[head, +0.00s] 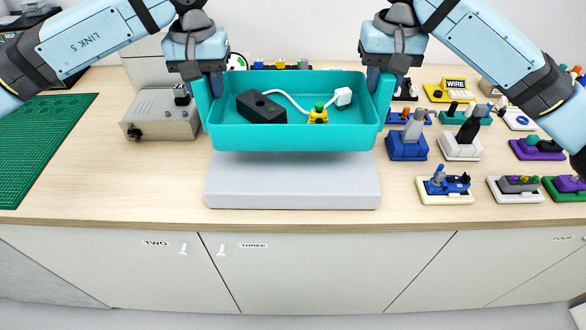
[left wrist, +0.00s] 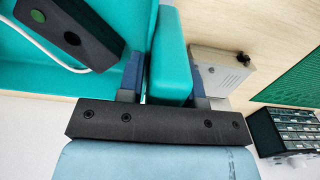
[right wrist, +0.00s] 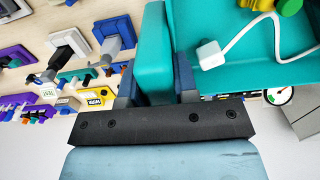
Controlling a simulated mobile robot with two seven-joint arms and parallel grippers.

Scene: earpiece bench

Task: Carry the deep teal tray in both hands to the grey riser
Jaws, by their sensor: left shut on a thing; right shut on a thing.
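The deep teal tray (head: 290,137) is held level between my two grippers and appears just above the grey riser (head: 292,188); I cannot tell whether they touch. My left gripper (head: 203,82) is shut on the tray's left end wall, which also shows in the left wrist view (left wrist: 172,55). My right gripper (head: 381,78) is shut on the right end wall, seen in the right wrist view (right wrist: 153,55). In the tray lie a black box (head: 262,107), a white plug (head: 343,96) with a white cable, and a yellow piece with a green knob (head: 318,114).
A grey metal box (head: 160,114) stands left of the tray, and a green mat (head: 42,140) lies further left. Several small coloured fixtures, such as a blue one (head: 407,146), fill the bench at right. Bare wood (head: 120,180) shows left of the riser.

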